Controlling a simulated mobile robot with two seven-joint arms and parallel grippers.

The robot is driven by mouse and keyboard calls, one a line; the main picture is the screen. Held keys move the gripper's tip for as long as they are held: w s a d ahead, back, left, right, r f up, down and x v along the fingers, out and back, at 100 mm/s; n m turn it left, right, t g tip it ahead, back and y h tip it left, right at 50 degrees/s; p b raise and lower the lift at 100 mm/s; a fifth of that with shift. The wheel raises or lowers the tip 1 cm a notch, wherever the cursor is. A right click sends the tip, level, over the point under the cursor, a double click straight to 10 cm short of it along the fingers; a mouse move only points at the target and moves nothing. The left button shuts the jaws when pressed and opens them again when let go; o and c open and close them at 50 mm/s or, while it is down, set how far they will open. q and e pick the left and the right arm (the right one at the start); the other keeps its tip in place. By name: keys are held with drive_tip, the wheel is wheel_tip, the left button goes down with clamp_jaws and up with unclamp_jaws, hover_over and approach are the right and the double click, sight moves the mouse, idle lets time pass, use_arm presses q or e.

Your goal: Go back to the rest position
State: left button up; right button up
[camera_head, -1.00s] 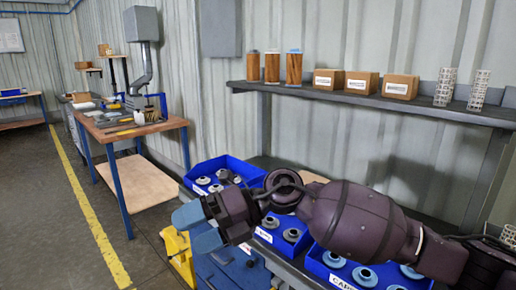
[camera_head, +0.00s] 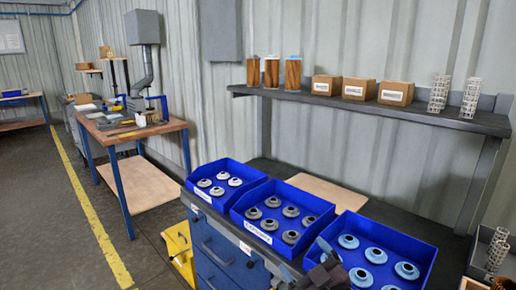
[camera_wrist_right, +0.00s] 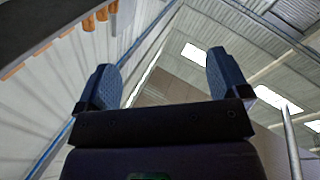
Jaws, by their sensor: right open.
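My right gripper (camera_head: 326,252) shows at the bottom of the head view, in front of the blue bins and partly cut off by the lower edge. In the right wrist view the gripper (camera_wrist_right: 166,75) is open, with its two blue finger pads wide apart and nothing between them. It points up toward the ceiling and wall. My left gripper is in neither view.
Three blue bins, with pale caps (camera_head: 220,164), grey caps (camera_head: 263,190) and light-blue caps (camera_head: 425,252), stand on the workbench. A shelf (camera_head: 440,112) holds cartridges, boxes and mesh cylinders. A wooden table (camera_head: 150,130) stands at the left. The floor (camera_head: 45,230) there is clear.

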drive_tip(key=s+d+f+m+g+h, duration=0.2)
drive_tip(key=s+d+f+m, duration=0.1)
drive_tip(key=s+d+f, duration=0.2)
drive_tip(key=s+d+f+m+g+h+p, duration=0.1)
drive_tip(key=s+d+f+m+g+h, duration=0.1)
drive_tip(key=s+d+f, duration=0.4)
drive_tip(key=s+d+f+m+g+h, duration=0.2)
drive_tip(key=s+d+f+m+h, duration=0.2)
drive_tip(key=s+f, duration=0.8)
drive_tip(key=s+d, duration=0.1)
drive_tip(key=s, duration=0.4)
drive_tip(key=shift+s+d+f+p, duration=0.15)
drive_tip(key=shift+d+f+p, duration=0.05)
drive_tip(key=shift+d+p, duration=0.2)
drive_tip(key=shift+s, duration=0.1)
drive_tip(key=shift+c, duration=0.2)
